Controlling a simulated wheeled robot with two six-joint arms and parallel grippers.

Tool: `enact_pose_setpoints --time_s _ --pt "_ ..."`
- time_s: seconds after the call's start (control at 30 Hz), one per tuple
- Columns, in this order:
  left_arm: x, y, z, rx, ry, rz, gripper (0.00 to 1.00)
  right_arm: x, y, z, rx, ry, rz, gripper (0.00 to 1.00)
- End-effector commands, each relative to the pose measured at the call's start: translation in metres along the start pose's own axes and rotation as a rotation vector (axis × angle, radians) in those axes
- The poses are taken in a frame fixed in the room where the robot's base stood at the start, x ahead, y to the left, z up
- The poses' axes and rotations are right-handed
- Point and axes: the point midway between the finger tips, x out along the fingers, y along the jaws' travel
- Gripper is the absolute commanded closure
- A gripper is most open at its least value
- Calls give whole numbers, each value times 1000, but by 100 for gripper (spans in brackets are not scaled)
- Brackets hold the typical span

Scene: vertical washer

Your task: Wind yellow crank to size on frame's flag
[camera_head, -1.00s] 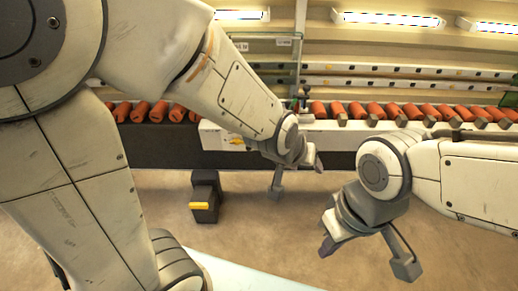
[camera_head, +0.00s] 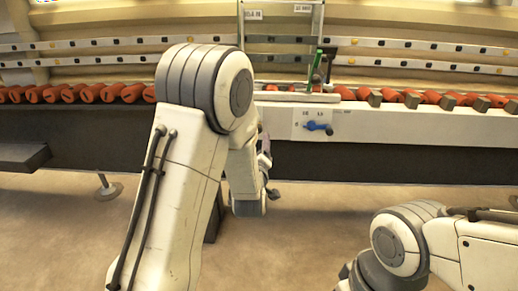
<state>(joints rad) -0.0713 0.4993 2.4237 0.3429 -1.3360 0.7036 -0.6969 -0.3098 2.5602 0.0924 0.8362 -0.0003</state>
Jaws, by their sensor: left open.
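The yellow crank is not visible; my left arm covers part of the white front panel. My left gripper (camera_head: 268,177) is open in front of the machine's dark lower front, just below the panel and left of a blue crank (camera_head: 318,126). I see nothing between its fingers, which my forearm partly hides. A frame (camera_head: 321,35) stands behind the panel with two small white labels, one at left (camera_head: 253,15) and one at right (camera_head: 303,8); their writing is too small to read surely. My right gripper (camera_head: 358,277) is mostly cut off at the bottom edge.
Rows of orange rollers (camera_head: 88,94) run along the machine on both sides. A green upright piece (camera_head: 316,66) stands by the frame. A dark ledge (camera_head: 24,157) and a small floor stand (camera_head: 107,188) are at left. Floor between my arms is clear.

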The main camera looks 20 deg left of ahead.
Motion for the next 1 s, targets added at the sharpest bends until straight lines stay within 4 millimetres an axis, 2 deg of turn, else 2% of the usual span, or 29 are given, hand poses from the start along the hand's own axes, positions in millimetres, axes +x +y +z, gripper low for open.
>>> enact_pose_setpoints --time_s 0.03,0.23,0.5,0.7,1.0 --pt "1 -8 3 -4 16 2 39 8 1 0 0 1 0 100" --pt "16 -10 -1 -12 39 8 39 15 1 1 0 1 0 100" --pt "66 -11 -1 -11 38 9 39 34 2 2 0 1 0 100" --pt "95 -10 -3 -10 35 8 39 44 3 2 0 1 0 100" --pt "107 -8 -5 -9 33 7 39 46 3 2 0 0 0 100"
